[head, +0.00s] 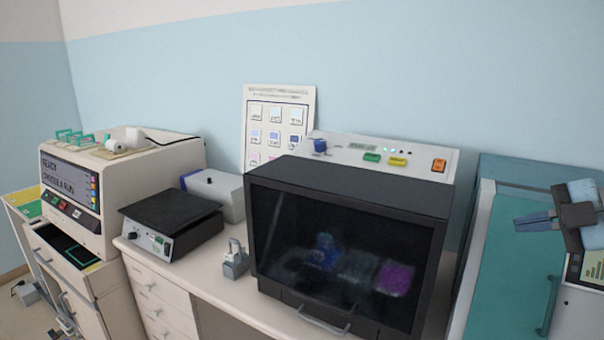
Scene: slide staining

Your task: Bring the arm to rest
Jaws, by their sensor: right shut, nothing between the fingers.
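My right gripper (535,221) is at the right edge of the head view. Its fingers are shut with nothing between them and point left. It is in front of the teal-doored cabinet (506,265), apart from the bench things. My left gripper is not in view.
A black-fronted chamber (352,187) with a dark window stands on the bench (262,310). To its left are a small grey device (235,262), a flat black-topped instrument (170,215) and a cream machine with a screen (120,180). A chart (277,122) stands behind.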

